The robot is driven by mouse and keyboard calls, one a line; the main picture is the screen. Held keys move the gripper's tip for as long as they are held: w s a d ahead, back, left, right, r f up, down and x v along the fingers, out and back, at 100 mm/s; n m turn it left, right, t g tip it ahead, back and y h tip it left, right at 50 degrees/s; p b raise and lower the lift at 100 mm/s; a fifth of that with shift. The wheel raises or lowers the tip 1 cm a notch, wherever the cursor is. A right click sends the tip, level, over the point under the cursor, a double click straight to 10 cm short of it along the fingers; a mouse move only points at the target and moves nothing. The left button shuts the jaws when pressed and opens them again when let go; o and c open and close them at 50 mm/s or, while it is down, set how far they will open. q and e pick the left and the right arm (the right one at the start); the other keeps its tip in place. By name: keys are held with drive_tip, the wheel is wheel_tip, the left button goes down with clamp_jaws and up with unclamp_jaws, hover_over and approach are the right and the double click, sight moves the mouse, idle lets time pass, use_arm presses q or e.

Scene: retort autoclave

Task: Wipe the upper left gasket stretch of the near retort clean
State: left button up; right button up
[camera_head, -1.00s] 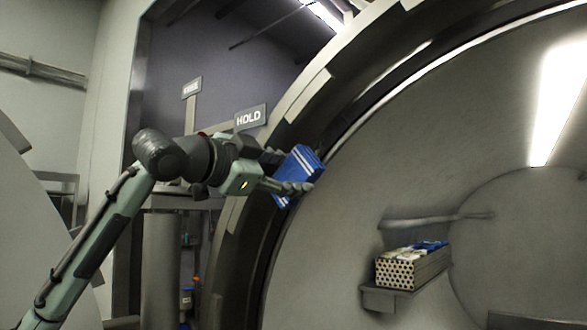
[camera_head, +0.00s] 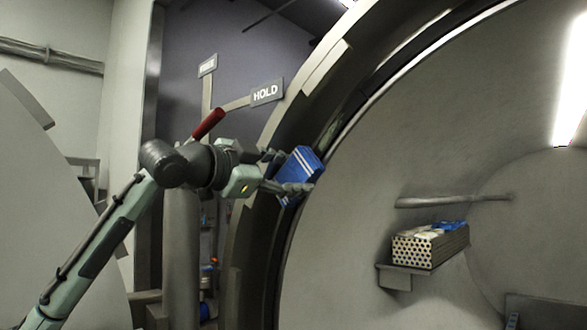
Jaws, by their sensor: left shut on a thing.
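My left gripper (camera_head: 284,172) is shut on a blue cloth (camera_head: 300,166) with white stripes. It holds the cloth at the left side of the near retort's round opening, by the dark rim (camera_head: 262,238). The cloth overlaps the inner edge of the rim in the picture; I cannot tell whether it touches the gasket. The upper left gasket stretch (camera_head: 352,112) runs as a dark band up and right from the cloth. My right gripper is not in view.
A perforated basket (camera_head: 430,248) with white and blue items sits on a ledge (camera_head: 398,277) inside the retort. A HOLD sign (camera_head: 266,92) and a red handle (camera_head: 208,124) stand behind my left arm. The retort's interior is otherwise mostly open.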

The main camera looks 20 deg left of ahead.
sight(303, 156)
use_arm(q)
drive_tip(key=shift+s+d+r+p, duration=0.15)
drive_tip(key=shift+d+r+p, duration=0.3)
drive_tip(key=shift+r+p, duration=0.25)
drive_tip(key=shift+s+d+r+p, duration=0.15)
drive_tip(key=shift+d+r+p, duration=0.25)
drive_tip(key=shift+r+p, duration=0.25)
drive_tip(key=shift+s+d+r+p, duration=0.1)
drive_tip(key=shift+d+r+p, duration=0.05)
drive_tip(key=shift+d+p, duration=0.3)
drive_tip(key=shift+s+d+r, duration=0.25)
drive_tip(key=shift+d+r, duration=0.35)
drive_tip(key=shift+r, duration=0.2)
drive_tip(key=shift+s+d+r, duration=0.25)
drive_tip(key=shift+d+r, duration=0.35)
drive_tip(key=shift+r, duration=0.2)
drive_tip(key=shift+s+d+r, duration=0.25)
drive_tip(key=shift+d+r, duration=0.45)
drive_tip(key=shift+r, duration=0.1)
drive_tip(key=shift+s+d+r, duration=0.3)
drive_tip(key=shift+d+r, duration=0.4)
drive_tip(key=shift+r, duration=0.05)
drive_tip(key=shift+s+d+r, duration=0.25)
drive_tip(key=shift+d+r, duration=0.45)
drive_tip(key=shift+r, duration=0.1)
drive_tip(key=shift+s, duration=0.1)
drive_tip(key=shift+v, duration=2.95)
drive_tip(key=shift+v, duration=1.5)
drive_tip(key=shift+a, duration=0.1)
